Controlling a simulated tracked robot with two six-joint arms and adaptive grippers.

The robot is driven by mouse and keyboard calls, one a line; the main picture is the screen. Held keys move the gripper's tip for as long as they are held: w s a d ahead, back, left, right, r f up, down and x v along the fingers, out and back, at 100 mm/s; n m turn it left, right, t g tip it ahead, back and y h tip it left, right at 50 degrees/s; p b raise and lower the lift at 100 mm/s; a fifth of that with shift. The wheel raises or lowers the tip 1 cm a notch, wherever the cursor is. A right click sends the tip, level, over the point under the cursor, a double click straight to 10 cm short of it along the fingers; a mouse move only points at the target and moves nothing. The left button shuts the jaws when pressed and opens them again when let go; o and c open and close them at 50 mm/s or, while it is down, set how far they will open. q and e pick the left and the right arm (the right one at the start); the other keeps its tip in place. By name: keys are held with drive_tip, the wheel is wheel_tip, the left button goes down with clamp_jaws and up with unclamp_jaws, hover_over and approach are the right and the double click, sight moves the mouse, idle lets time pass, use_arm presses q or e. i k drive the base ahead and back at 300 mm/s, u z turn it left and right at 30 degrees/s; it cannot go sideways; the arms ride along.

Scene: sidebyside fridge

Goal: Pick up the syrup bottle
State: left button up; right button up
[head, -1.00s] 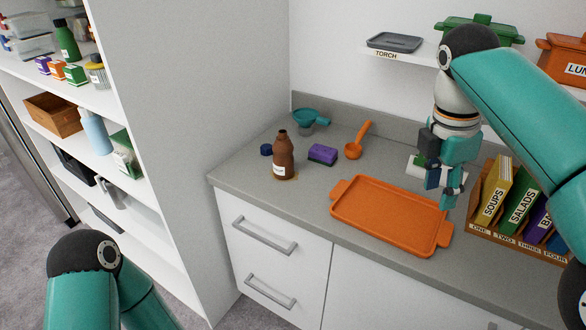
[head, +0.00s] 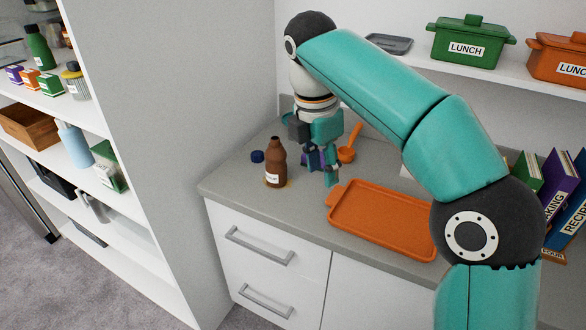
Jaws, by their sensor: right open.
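The syrup bottle (head: 275,163) is brown with a white label and stands upright and uncapped on the grey counter (head: 245,190). A dark blue cap (head: 257,156) lies just left of it. My right gripper (head: 319,180) is open and empty, pointing down just to the right of the bottle and apart from it. It partly hides the purple sponge behind it. My left gripper is not in view.
An orange tray (head: 385,220) lies right of my right gripper. An orange ladle (head: 349,146) stands behind. A shelf unit with several items is at the left. A wall shelf holds a green lunch pot (head: 470,42) and an orange one (head: 560,60).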

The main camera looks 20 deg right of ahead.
sight(276, 165)
drive_tip(key=u, duration=0.55)
drive_tip(key=i, duration=1.05)
drive_tip(key=z, duration=0.55)
